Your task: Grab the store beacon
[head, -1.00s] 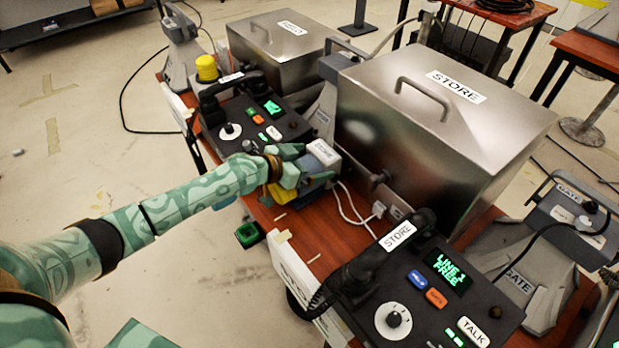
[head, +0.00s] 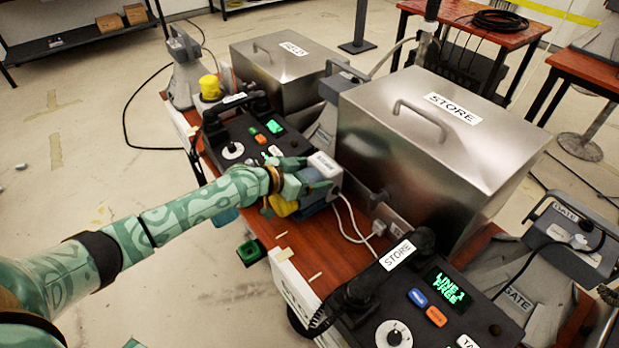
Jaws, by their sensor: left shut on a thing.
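A yellow beacon part (head: 284,206) shows at my left gripper, beside a blue-grey box (head: 326,166) with a small white label too small to read. The box stands on the red-brown table, left of the big steel STORE box. My left gripper (head: 302,189) reaches in from the left and is shut on the beacon, with its fingers against the left side of the grey box. The fingers and wrist hide much of the beacon. I cannot tell whether it has left the table. My right gripper is not in view.
The steel STORE box (head: 440,150) stands close on the right. A STORE phone console (head: 440,310) is in front. A white cable (head: 352,215) runs to a plug. Another yellow beacon (head: 210,87) stands behind, near a dark console (head: 255,135).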

